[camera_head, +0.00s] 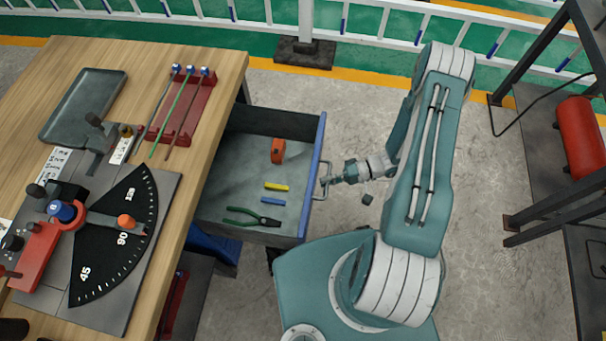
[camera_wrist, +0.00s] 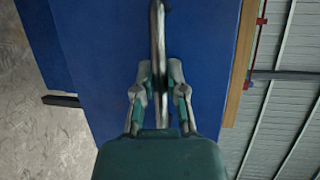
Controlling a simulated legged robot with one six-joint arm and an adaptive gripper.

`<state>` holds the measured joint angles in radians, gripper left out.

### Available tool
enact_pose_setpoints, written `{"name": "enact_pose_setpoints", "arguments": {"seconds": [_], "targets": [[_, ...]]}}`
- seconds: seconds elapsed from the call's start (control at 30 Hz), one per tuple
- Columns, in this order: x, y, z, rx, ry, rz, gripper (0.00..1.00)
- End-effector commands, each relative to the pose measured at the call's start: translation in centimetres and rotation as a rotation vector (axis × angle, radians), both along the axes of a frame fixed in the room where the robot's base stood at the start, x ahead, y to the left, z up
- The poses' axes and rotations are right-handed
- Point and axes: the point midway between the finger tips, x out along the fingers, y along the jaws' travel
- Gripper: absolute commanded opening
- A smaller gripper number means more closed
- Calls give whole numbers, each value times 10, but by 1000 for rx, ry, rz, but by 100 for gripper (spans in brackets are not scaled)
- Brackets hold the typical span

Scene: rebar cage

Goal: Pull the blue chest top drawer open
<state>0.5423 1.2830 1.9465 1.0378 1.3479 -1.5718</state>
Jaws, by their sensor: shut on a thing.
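The blue chest's top drawer (camera_head: 215,180) stands pulled out from under the wooden bench in the head view, its inside showing. Its blue front (camera_head: 313,180) faces right and carries a metal bar handle (camera_head: 325,181). In the wrist view the blue front (camera_wrist: 100,60) fills the middle and the handle (camera_wrist: 158,40) runs down between the fingers. My gripper (camera_head: 330,179) is shut on the handle; it also shows in the wrist view (camera_wrist: 159,95). In the drawer lie an orange tape measure (camera_head: 278,150), a yellow piece (camera_head: 277,186), a blue piece (camera_head: 272,201) and green-handled pliers (camera_head: 253,217).
The wooden bench (camera_head: 215,100) holds a bending plate with an angle dial (camera_head: 115,240), a grey tray (camera_head: 84,106) and a red rack (camera_head: 190,115) with rods. A dark metal frame with a red cylinder (camera_head: 582,138) stands right. Concrete floor (camera_head: 480,230) is clear right of my arm.

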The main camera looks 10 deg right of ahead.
Motion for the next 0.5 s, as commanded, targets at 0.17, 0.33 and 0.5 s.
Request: {"name": "enact_pose_setpoints", "arguments": {"seconds": [0.17,0.33,0.5], "targets": [[-13,-27,-3,-7,3,0,0],[-19,-42,-3,-7,2,2,0],[-21,-47,-3,-7,4,3,0]]}}
